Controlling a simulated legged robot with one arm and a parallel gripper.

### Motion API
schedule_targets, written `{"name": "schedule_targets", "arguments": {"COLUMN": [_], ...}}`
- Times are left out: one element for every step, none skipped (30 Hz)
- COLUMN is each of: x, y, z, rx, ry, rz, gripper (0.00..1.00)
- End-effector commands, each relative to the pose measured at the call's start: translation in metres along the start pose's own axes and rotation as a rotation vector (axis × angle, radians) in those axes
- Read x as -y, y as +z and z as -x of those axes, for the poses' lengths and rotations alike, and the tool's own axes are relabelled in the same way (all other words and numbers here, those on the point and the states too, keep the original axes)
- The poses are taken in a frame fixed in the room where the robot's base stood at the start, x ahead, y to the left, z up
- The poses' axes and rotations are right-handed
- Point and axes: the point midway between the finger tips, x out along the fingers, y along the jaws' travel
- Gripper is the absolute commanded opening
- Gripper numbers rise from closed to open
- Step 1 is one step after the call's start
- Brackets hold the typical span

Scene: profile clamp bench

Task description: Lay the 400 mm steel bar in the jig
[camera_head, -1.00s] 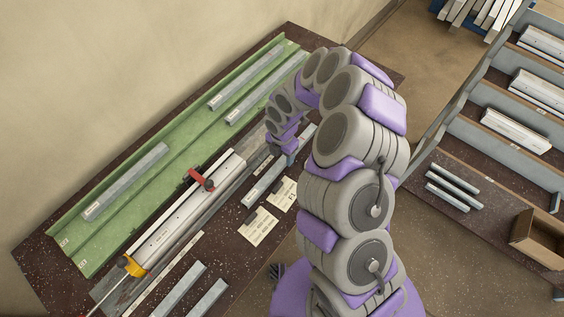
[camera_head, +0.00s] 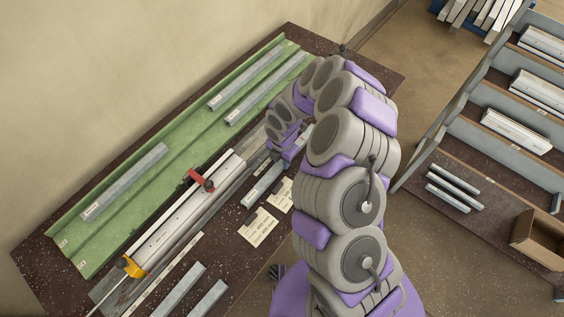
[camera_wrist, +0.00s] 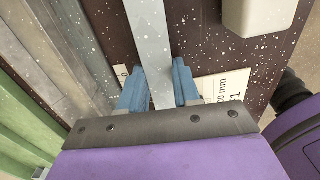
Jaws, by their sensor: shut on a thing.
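A grey steel bar (camera_head: 262,186) is between the blue fingers of my gripper (camera_head: 288,158), beside the two white cards on the bench. In the wrist view my gripper (camera_wrist: 160,84) is shut on this bar (camera_wrist: 150,40), which runs up out of the picture. I cannot tell whether the bar is clear of the bench. The jig (camera_head: 178,222), a long pale metal rail with a red-handled clamp (camera_head: 199,180) and a yellow part (camera_head: 133,267) at its near end, lies to the left of the bar. My arm hides part of the bar's far end.
A green tray (camera_head: 130,205) with several bars lies behind the jig. Two bars (camera_head: 180,289) lie at the bench's near end. Cards (camera_head: 258,228) lie right of the held bar. A shelf rack (camera_head: 490,140) and an open box (camera_head: 538,238) stand at right.

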Motion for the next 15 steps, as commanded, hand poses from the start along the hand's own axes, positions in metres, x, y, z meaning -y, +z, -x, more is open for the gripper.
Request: {"name": "schedule_targets", "arguments": {"x": [-0.0001, -0.0001, -0.0001, -0.0002, -0.0001, -0.0001, -0.0002, -0.0001, -0.0001, -0.0002, -0.0002, -0.0001, -0.0002, -0.0002, -0.0001], "y": [0.0001, 0.0001, 0.0002, 0.0002, 0.0001, 0.0001, 0.0001, 0.0001, 0.0002, 0.0001, 0.0001, 0.0002, 0.0002, 0.0002, 0.0002], "z": [0.0001, 0.0001, 0.0001, 0.0001, 0.0001, 0.0001, 0.0001, 0.0001, 0.0001, 0.0002, 0.0002, 0.0002, 0.0003, 0.0003, 0.0004], "rx": [0.000, 0.000, 0.000, 0.001, 0.000, 0.000, 0.000, 0.000, 0.001, 0.001, 0.001, 0.001, 0.001, 0.001, 0.001], "ry": [0.000, 0.000, 0.000, 0.000, 0.000, 0.000, 0.000, 0.000, 0.000, 0.000, 0.000, 0.000, 0.001, 0.001, 0.000], "rz": [0.001, 0.001, 0.001, 0.001, 0.001, 0.001, 0.001, 0.001, 0.001, 0.001, 0.001, 0.001, 0.001, 0.001, 0.001], "gripper": [0.09, 0.06, 0.02, 0.00, 0.00, 0.00, 0.00, 0.00, 0.00, 0.00, 0.00, 0.00, 0.00, 0.00, 0.00]}}
